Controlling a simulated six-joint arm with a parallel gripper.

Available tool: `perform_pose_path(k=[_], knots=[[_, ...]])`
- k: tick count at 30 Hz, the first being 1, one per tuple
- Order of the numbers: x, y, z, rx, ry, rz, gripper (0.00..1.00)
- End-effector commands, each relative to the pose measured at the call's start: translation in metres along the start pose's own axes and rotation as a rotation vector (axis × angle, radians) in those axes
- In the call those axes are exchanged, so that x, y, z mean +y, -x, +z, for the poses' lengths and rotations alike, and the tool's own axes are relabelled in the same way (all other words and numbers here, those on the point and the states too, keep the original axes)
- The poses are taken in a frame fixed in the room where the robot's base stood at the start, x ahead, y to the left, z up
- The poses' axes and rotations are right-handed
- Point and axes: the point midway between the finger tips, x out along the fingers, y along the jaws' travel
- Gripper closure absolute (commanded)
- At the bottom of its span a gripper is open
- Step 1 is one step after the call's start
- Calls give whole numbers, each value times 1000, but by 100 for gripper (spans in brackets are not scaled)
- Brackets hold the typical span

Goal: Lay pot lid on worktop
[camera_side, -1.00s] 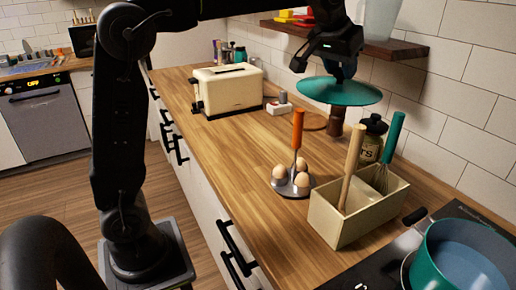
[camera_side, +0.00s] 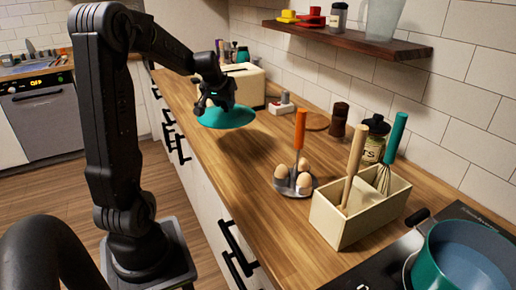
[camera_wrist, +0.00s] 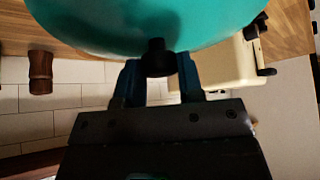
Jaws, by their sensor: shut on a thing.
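The teal pot lid (camera_side: 228,117) hangs from my gripper (camera_side: 214,100), above the wooden worktop (camera_side: 235,165) and in front of the toaster. In the wrist view the lid (camera_wrist: 150,25) fills the top, and its dark knob (camera_wrist: 158,58) sits between the two fingers of my gripper (camera_wrist: 158,75). The gripper is shut on the knob. The lid looks about level, with a shadow on the worktop below and to its right. The exact height of the gap cannot be told.
A cream toaster (camera_side: 250,85) stands just behind the lid. An egg holder (camera_side: 294,183) with an orange handle, a utensil box (camera_side: 358,215) and a teal pot (camera_side: 462,258) stand nearer. A wooden shelf (camera_side: 350,40) is on the wall. The worktop between lid and egg holder is clear.

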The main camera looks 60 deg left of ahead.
Motion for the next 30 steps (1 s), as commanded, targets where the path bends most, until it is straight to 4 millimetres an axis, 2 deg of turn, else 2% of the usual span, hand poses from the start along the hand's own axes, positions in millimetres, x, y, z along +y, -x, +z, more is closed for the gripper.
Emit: perform_pose_path(k=[2,5,15,21,26,30], knots=[[-8,-3,4,3,10,-9,100],[-3,-10,6,2,11,-12,100],[65,-60,9,1,6,-9,100],[93,-80,10,3,9,-10,100],[98,-86,11,4,13,-12,100],[98,-99,20,1,13,-12,100]])
